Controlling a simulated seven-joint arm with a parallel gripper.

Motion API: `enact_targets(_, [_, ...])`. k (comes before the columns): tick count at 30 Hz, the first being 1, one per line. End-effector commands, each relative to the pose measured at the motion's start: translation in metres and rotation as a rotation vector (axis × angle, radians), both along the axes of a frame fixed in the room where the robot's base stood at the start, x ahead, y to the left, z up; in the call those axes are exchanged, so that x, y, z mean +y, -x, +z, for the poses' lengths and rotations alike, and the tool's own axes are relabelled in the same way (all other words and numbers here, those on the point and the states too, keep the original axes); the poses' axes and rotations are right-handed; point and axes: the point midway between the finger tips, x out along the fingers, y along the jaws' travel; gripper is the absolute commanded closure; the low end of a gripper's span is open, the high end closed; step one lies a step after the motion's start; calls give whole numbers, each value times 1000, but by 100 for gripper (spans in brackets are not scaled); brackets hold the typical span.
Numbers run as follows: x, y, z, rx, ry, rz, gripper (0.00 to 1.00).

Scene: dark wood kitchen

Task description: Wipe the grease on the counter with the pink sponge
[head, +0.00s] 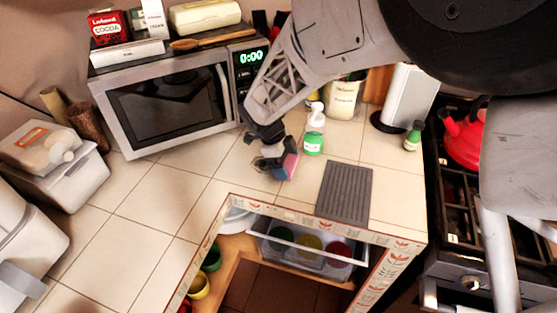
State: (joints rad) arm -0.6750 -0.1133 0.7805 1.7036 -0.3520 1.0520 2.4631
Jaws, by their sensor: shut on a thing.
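My gripper (274,157) is shut on the pink sponge (290,164), which shows a pink side and a blue-grey part at the jaws. It is low over the tiled counter (180,190), in front of the microwave's right end and left of the green soap bottle. I cannot tell whether the sponge touches the tiles. No grease patch can be made out on the counter; the gripper and arm hide some of the tiles.
A soap bottle (314,130) stands just right of my gripper. A grey ribbed mat (345,192) lies to the right, near the counter edge. The microwave (170,100) stands behind. An open drawer (305,246) is below.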

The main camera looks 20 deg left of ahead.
Motion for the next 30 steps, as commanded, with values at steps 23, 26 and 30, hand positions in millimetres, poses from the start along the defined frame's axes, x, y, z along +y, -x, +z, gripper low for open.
enact_targets(23, [69, 0, -1, 0, 0, 1, 36])
enact_targets(26, [78, 0, 1, -1, -1, 0, 36])
enact_targets(30, [90, 0, -4, 0, 0, 2, 37])
